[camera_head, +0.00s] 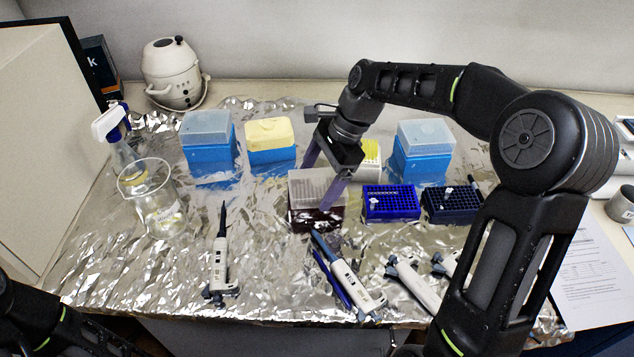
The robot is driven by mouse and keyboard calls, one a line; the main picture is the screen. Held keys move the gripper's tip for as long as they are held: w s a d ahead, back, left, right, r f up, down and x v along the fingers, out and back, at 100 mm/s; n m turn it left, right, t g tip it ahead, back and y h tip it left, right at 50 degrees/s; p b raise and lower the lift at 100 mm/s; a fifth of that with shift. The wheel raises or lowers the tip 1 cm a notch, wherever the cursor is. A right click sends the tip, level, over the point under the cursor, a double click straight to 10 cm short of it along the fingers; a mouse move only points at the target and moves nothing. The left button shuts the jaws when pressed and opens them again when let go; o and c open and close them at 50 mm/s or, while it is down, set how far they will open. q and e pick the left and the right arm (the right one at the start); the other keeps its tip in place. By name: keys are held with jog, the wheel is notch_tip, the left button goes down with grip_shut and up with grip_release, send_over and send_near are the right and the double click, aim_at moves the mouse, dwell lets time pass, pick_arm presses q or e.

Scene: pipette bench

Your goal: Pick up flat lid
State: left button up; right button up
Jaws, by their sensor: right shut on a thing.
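A box with a dark red base (308,216) stands near the middle of the foil-covered bench. Its flat lid (312,184) is pale and translucent and sits on or just above the base; I cannot tell if there is a gap. My right gripper (319,187) reaches down over it from behind, with one finger at the far left side and one at the near right side. It is shut on the flat lid. The gripper hides part of the lid's top right. My left arm shows only at the bottom left corner, and its gripper is out of view.
A blue rack (391,203) and a dark rack (452,204) stand close right of the box. Blue tip boxes (209,158) stand behind. Pipettes (221,265) lie in front. A glass beaker (157,205) and spray bottle (120,145) are at left.

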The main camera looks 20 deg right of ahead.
aim_at(319, 178)
jog(key=c, duration=0.6)
notch_tip(319, 178, up, 10)
jog(key=shift+b, duration=0.4)
jog(key=shift+d, duration=0.1)
dwell(0.4)
